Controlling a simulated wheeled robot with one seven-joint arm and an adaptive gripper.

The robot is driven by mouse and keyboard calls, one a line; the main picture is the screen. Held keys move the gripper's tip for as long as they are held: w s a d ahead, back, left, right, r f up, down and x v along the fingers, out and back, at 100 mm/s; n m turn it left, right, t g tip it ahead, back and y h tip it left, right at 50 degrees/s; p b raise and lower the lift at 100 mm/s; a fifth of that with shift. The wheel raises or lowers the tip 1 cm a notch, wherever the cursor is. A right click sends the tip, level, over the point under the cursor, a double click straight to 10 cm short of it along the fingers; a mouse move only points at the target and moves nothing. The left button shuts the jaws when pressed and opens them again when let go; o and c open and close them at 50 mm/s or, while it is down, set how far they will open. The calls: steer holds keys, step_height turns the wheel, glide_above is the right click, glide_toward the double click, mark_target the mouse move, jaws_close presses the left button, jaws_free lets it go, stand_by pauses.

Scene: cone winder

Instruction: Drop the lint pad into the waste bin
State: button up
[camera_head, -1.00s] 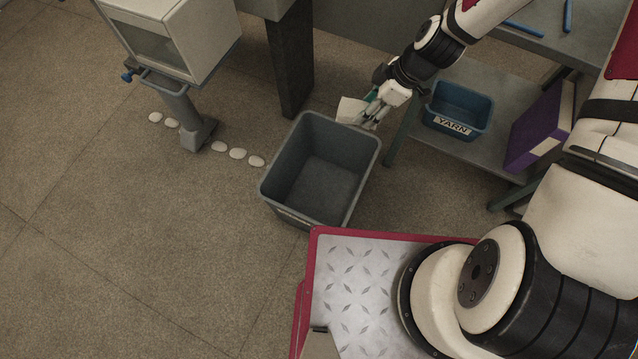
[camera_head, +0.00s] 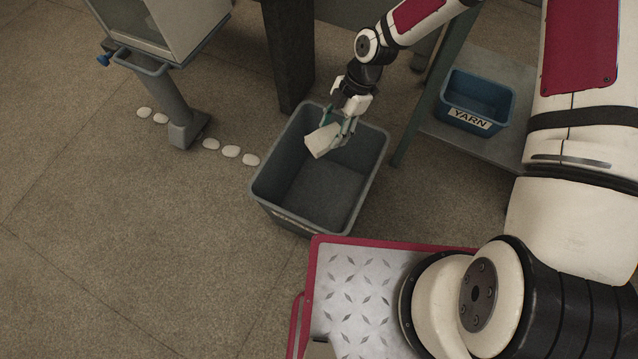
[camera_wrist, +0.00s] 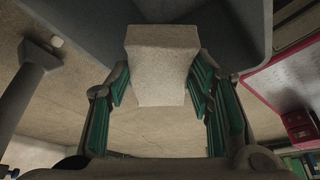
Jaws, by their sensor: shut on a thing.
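The lint pad (camera_head: 321,141) is a pale, off-white block. My gripper (camera_head: 341,132) is shut on it and holds it over the opening of the waste bin, towards its back right part. The waste bin (camera_head: 263,188) is a grey open tub on the floor; the inside that shows is empty. In the wrist view the pad (camera_wrist: 162,80) sits between the green-padded fingers of my gripper (camera_wrist: 160,92), and a grey bin wall (camera_wrist: 95,25) shows behind it. How far the pad is above the rim is hard to tell.
A blue tray marked YARN (camera_head: 475,101) stands on a low shelf at the right. A dark post (camera_head: 288,55) rises behind the bin. A grey stand (camera_head: 178,112) and several white discs (camera_head: 231,151) are at the left. The floor at the lower left is clear.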

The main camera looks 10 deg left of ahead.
steer(key=shift+f+b, duration=1.4)
steer(key=shift+f, duration=0.95)
steer(key=o, duration=1)
steer(key=shift+c, duration=0.2)
steer(key=shift+r, duration=0.15)
steer(key=v, duration=1.1)
steer(key=shift+d+r, duration=0.2)
steer(key=shift+r, duration=0.15)
steer(key=shift+w, duration=0.1)
